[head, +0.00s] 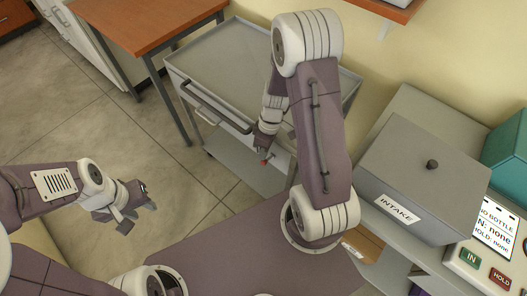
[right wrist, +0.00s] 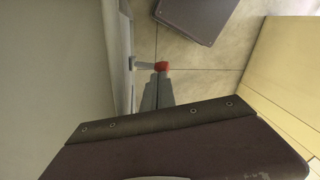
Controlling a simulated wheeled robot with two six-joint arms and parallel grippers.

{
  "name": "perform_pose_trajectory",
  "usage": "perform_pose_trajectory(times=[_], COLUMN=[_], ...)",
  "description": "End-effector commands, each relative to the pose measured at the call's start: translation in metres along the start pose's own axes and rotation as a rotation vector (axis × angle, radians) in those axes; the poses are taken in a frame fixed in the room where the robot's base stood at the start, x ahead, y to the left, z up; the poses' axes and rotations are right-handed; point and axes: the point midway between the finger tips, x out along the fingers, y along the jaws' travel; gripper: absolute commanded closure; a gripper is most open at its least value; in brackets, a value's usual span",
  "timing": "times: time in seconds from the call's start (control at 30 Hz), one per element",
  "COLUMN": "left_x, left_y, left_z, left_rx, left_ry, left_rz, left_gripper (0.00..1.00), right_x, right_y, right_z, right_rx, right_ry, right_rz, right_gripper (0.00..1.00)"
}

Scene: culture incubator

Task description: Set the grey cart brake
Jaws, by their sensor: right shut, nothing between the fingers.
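The grey cart (head: 235,62) stands at the top centre of the head view, with a dark handle bar (head: 214,106) along its near side and a lower shelf. A small brake lever with a red tip (head: 266,160) sticks out at its near side. In the right wrist view the red tip (right wrist: 162,66) ends a short grey lever beside the cart's side. My right gripper (head: 264,142) is shut and empty, its fingertips (right wrist: 160,78) right at the red tip; whether they touch it I cannot tell. My left gripper (head: 137,211) is open and empty, well left of the cart.
A grey box with an INTAKE label (head: 425,180) stands on the counter at the right, beside a panel with IN and HOLD buttons (head: 485,268). A wooden table (head: 150,22) stands behind the cart at the left. The tiled floor (head: 70,110) at the left is clear.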

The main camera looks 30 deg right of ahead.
Motion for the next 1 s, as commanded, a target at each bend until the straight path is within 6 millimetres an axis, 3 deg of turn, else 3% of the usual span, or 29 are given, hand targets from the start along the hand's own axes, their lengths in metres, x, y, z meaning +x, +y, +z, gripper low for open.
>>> perform_pose_trajectory(times=[0.27,0.47,0.57,0.73,0.9,1.0], left_x=[-0.004,-0.019,-0.049,-0.121,-0.152,-0.152], left_y=[0.000,0.000,0.001,0.002,0.003,0.003], left_z=[0.000,-0.002,-0.005,-0.013,-0.016,-0.016], left_rx=[0.000,0.000,0.000,0.000,0.000,0.000], left_ry=[0.000,0.000,0.000,0.001,0.000,0.000], left_rz=[0.000,0.000,0.000,0.000,0.000,0.000], left_gripper=[0.62,0.62,0.62,0.62,0.62,0.62], right_x=[0.000,0.001,-0.004,-0.004,0.012,0.023], right_y=[-0.002,-0.007,-0.012,-0.020,-0.021,-0.020], right_z=[0.000,-0.002,-0.007,-0.007,-0.006,-0.005], right_rx=[0.000,-0.004,-0.006,-0.007,-0.012,-0.011], right_ry=[-0.012,-0.036,-0.043,-0.079,-0.111,-0.116], right_rz=[0.020,0.087,0.132,0.233,0.342,0.374], right_gripper=[1.00,1.00,1.00,1.00,1.00,1.00])
